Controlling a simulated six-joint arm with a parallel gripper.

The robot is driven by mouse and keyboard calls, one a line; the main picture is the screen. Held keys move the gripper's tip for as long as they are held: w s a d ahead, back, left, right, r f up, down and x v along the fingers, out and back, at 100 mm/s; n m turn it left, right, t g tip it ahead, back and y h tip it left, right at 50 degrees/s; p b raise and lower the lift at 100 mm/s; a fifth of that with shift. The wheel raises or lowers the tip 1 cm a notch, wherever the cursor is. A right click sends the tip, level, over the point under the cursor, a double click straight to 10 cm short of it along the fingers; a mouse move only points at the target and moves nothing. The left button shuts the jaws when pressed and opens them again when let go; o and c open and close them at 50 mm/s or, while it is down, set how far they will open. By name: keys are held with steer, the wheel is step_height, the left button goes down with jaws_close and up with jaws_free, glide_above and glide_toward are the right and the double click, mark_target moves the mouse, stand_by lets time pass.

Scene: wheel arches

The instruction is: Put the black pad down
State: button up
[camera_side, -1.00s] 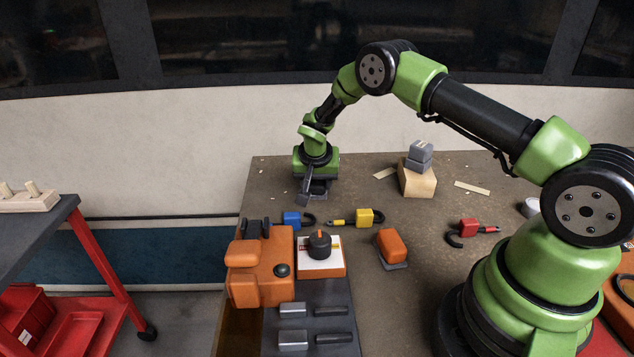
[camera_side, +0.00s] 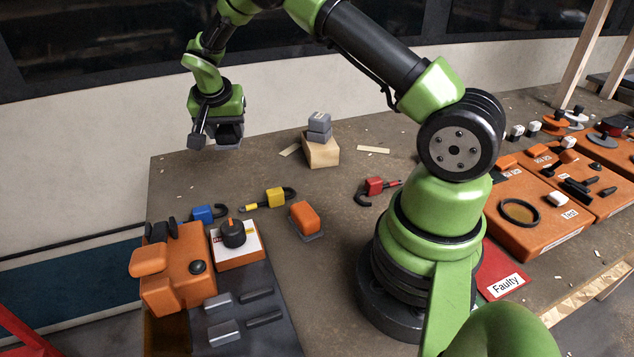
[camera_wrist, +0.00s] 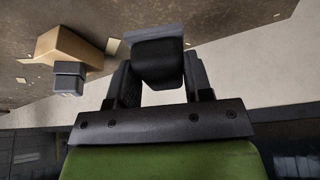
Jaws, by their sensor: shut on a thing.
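The black pad (camera_wrist: 158,62), a black block with a grey plate at its outer end, is between the two fingers of my gripper (camera_wrist: 160,78) in the wrist view. The fingers are shut on it. In the side view my gripper (camera_side: 216,140) hangs above the far left part of the brown bench (camera_side: 255,160), with the dark pad (camera_side: 228,138) at its lower end. The fingers partly hide the pad there. The pad appears to be held clear of the bench top.
A grey block (camera_side: 319,127) sits on a wooden block (camera_side: 321,152) right of my gripper. Blue, yellow and red padlocks (camera_side: 374,186) and an orange pad (camera_side: 305,216) lie nearer. Orange boxes (camera_side: 530,220) and a red "Faulty" mat (camera_side: 497,265) stand right. Bench around the wooden block is mostly clear.

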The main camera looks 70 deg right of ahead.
steer(key=s+d+m+g+y, duration=0.1)
steer(key=s+d+m+g, duration=0.2)
steer(key=s+m, duration=0.6)
steer(key=s+d+m+g+y, duration=0.1)
steer(key=s+d+m+g, duration=0.15)
steer(key=s+m, duration=0.65)
steer(key=shift+m+g, duration=0.3)
steer(key=shift+g, duration=0.05)
steer(key=f, duration=0.5)
steer(key=s+f, duration=0.1)
steer(key=f, duration=0.2)
steer(key=shift+a+f, duration=0.3)
steer(key=shift+f, duration=0.5)
steer(key=o, duration=0.9)
steer(key=shift+f, duration=0.1)
steer(key=shift+o, duration=0.2)
